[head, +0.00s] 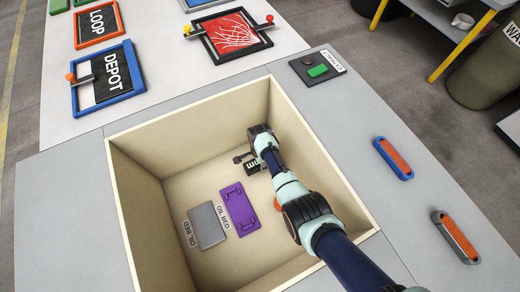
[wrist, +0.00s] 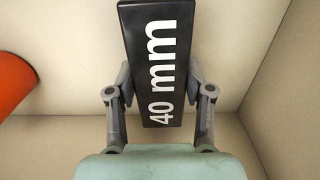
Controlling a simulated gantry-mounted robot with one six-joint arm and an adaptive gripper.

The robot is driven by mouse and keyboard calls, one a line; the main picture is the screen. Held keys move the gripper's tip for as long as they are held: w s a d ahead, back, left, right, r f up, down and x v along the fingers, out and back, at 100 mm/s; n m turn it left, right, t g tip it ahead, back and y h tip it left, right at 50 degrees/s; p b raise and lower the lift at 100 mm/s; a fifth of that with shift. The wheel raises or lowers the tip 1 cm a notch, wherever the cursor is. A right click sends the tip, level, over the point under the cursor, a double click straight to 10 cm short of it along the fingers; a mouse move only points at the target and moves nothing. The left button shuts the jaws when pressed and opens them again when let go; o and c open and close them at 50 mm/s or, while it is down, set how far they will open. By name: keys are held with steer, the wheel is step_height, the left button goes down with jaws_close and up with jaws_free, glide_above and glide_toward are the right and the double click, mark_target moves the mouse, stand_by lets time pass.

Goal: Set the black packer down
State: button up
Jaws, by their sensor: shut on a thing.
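The black packer (wrist: 160,50) is a black block marked "40 mm" in white. In the wrist view it stands between the two grey fingers of my gripper (wrist: 159,82), which are shut on its sides. In the head view my gripper (head: 245,161) is inside the cream-walled box (head: 141,190), towards its far right part, with the packer (head: 252,168) at its tip. I cannot tell whether the packer touches the floor of the box.
A purple plate with handles (head: 238,208) and a grey pad (head: 207,226) lie on the box floor, beside "OIL BED" labels. An orange object (wrist: 12,82) is left of the packer in the wrist view.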

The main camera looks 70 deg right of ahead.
steer(key=shift+w+f, duration=0.1)
steer(key=o, duration=1.4)
steer(key=shift+o, duration=0.2)
step_height(320, 180, up, 12)
steer(key=p, duration=0.7)
